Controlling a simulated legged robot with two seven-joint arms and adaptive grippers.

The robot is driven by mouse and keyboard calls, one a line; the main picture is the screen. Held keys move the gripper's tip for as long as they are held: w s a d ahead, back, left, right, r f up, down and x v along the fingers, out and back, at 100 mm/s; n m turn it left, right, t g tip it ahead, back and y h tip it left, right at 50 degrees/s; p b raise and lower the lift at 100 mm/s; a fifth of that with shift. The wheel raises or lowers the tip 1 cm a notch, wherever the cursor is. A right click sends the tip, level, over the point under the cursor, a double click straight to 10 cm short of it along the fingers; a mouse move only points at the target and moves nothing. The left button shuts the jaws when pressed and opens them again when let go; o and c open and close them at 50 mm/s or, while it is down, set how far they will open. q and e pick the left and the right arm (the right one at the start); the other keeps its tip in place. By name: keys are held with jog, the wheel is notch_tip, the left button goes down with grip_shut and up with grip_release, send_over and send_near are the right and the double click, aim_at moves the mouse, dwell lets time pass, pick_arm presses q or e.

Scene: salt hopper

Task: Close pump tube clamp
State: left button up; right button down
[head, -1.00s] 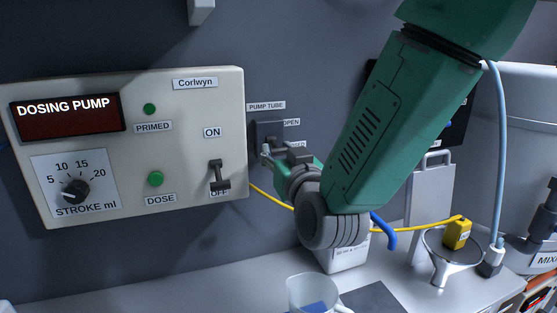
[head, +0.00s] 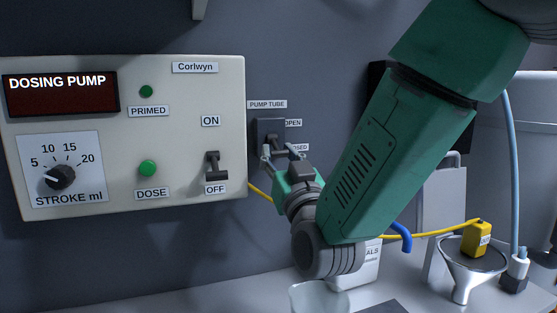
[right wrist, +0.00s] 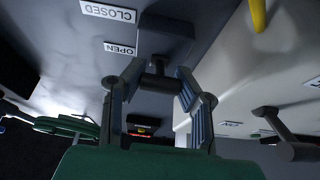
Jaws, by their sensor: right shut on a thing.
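The pump tube clamp (head: 268,131) is a dark block on the grey wall, right of the dosing pump, under a PUMP TUBE label. OPEN and CLOSED labels sit at its right; the gripper partly hides CLOSED in the head view. My right gripper (head: 280,153) reaches it from below right. In the right wrist view, my right gripper (right wrist: 158,88) has its fingertips on either side of the dark clamp lever (right wrist: 157,68), shut on it. The clamp body (right wrist: 167,25) is just beyond, with OPEN and CLOSED labels beside it. I cannot tell the lever's exact setting. My left gripper is out of view.
The dosing pump panel (head: 180,85) with its toggle switch (head: 213,166) stands close left of the clamp. A yellow tube (head: 430,233) runs behind my arm.

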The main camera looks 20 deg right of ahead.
jog(key=c, duration=1.2)
grip_release()
jog(key=shift+f, duration=0.1)
jog(key=shift+o, duration=0.2)
jog(key=shift+w, duration=0.1)
jog(key=shift+a, duration=0.1)
jog(key=shift+s+f, duration=0.1)
jog(key=shift+s, duration=0.3)
jog(key=v, duration=1.1)
jog(key=shift+f, duration=0.1)
